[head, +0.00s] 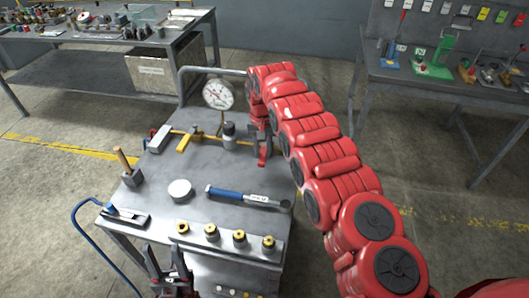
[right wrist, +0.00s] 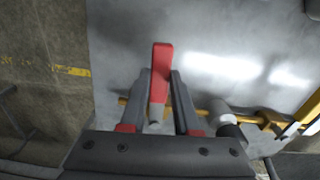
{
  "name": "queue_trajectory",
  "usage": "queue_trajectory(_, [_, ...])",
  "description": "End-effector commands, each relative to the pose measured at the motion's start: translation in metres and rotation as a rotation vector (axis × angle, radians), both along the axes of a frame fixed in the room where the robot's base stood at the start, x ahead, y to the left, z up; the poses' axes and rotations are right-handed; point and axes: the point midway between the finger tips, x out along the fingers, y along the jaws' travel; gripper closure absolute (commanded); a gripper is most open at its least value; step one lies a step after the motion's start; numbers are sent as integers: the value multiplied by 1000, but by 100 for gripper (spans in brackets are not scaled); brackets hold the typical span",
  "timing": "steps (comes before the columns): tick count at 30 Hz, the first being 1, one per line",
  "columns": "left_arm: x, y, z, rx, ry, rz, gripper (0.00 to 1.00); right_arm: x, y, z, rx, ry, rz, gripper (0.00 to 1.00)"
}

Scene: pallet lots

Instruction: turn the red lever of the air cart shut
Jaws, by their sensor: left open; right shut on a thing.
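The air cart (head: 225,175) is a grey metal table with a yellow pipe (head: 205,135) along its far part. The red lever (right wrist: 161,62) lies between the fingers of my right gripper (right wrist: 160,88), which is shut on it. In the right wrist view the lever points away from the pipe, roughly across it. In the head view its red end (head: 264,157) shows at the pipe's right end, below my right gripper (head: 260,133); my arm partly hides the valve there. My left gripper (head: 168,272) is open and empty at the cart's near edge.
A pressure gauge (head: 218,94) stands behind the pipe. A blue-handled wrench (head: 235,195), a white round tin (head: 180,190) and several brass-topped fittings (head: 211,232) stand on the cart. Workbenches stand behind at left (head: 80,45) and right (head: 450,75).

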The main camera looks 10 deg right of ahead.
Motion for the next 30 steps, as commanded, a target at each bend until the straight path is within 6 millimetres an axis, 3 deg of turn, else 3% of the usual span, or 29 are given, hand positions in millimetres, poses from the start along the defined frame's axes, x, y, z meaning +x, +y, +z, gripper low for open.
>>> queue_trajectory(30, [0,0,-6,0,0,0,50,0,5,-1,0,4,-112,100])
